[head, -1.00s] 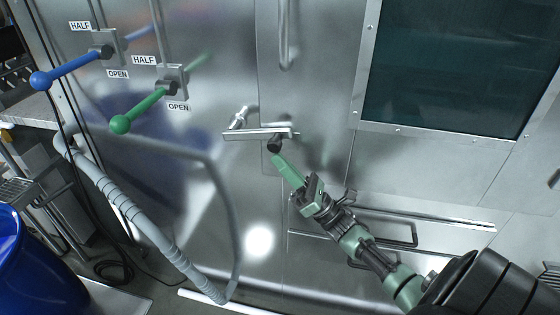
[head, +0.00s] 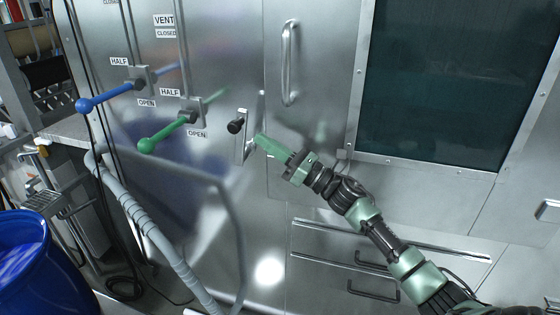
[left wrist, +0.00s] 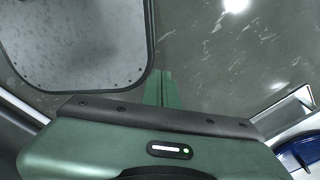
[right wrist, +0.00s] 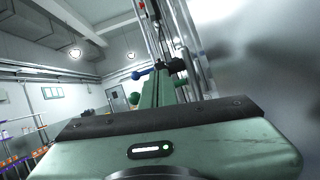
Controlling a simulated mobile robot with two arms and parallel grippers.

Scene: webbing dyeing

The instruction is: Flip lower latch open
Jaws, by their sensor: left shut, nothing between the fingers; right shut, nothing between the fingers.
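The lower latch (head: 243,138) is on the steel cabinet front, left of the door seam. Its metal bar stands roughly upright, and its black knob (head: 236,127) points left. My right gripper (head: 260,138) is shut and empty, with its green fingertips just right of the latch; I cannot tell whether they touch it. In the right wrist view the shut fingers (right wrist: 160,90) point at metal fittings and a black knob (right wrist: 177,66). My left gripper's shut, empty fingers (left wrist: 160,88) show only in the left wrist view, away from the latch.
A blue-knobbed lever (head: 84,105) and a green-knobbed lever (head: 146,145) stick out left of the latch. A vertical door handle (head: 290,62) is above it, and a dark window (head: 440,80) is to the right. A hose-wrapped rail (head: 150,235) and a blue barrel (head: 40,262) stand lower left.

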